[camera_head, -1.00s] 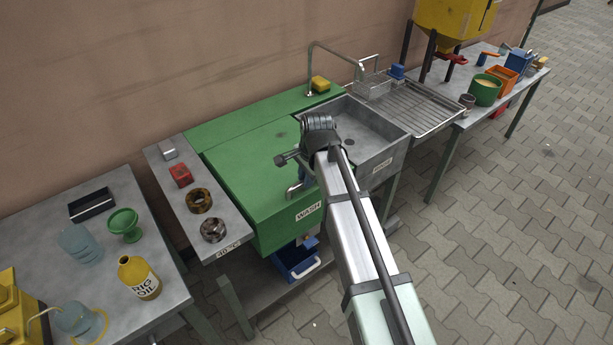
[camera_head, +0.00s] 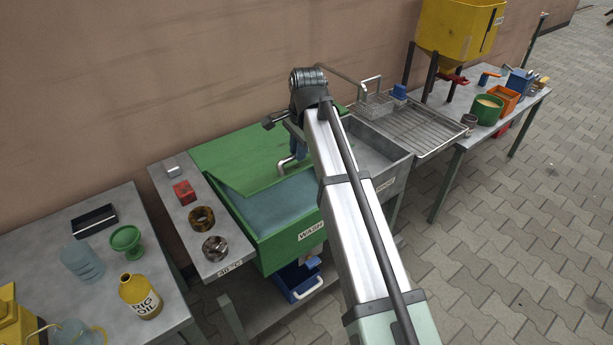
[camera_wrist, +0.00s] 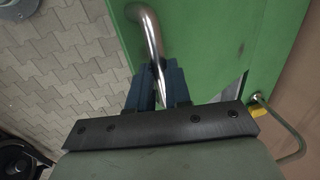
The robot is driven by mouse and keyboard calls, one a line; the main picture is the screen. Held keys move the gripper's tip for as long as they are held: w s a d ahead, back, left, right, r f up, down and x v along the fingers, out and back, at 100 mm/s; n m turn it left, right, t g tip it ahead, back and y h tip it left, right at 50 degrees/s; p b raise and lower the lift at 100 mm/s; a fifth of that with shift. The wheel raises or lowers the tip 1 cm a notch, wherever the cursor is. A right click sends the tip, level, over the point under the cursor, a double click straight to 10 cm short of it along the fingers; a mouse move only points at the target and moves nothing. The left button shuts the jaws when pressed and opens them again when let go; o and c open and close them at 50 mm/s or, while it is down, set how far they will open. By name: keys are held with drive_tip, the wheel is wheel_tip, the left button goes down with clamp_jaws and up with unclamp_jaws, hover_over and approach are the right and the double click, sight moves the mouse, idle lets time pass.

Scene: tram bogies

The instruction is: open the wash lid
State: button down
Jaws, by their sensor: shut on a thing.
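The green wash lid (camera_head: 238,158) is partly raised and tilted up toward the wall, hinged at the back. Blue-grey water (camera_head: 275,206) shows in the green wash tub (camera_head: 283,245) below it. The bent metal handle (camera_head: 284,166) sticks out near the lid's front edge. In the wrist view the handle (camera_wrist: 150,32) runs from the green lid (camera_wrist: 215,45) down between my fingers. My gripper (camera_wrist: 159,88) is shut on the handle with its dark blue fingers. In the head view my arm partly hides the gripper (camera_head: 296,148).
A narrow side shelf left of the tub holds a red block (camera_head: 184,192) and two rings. A grey sink (camera_head: 375,150) and a drain rack (camera_head: 425,125) stand to the right. A blue crate (camera_head: 298,280) sits below the tub.

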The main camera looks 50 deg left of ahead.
drive_tip(key=a+r, duration=0.7)
drive_tip(key=a, duration=0.5)
drive_tip(key=a+r, duration=0.7)
drive_tip(key=a, duration=0.6)
drive_tip(key=shift+r, duration=0.1)
drive_tip(key=c, duration=1.4)
unclamp_jaws()
drive_tip(key=o, duration=0.3)
drive_tip(key=shift+r, duration=0.1)
drive_tip(key=shift+o, duration=0.2)
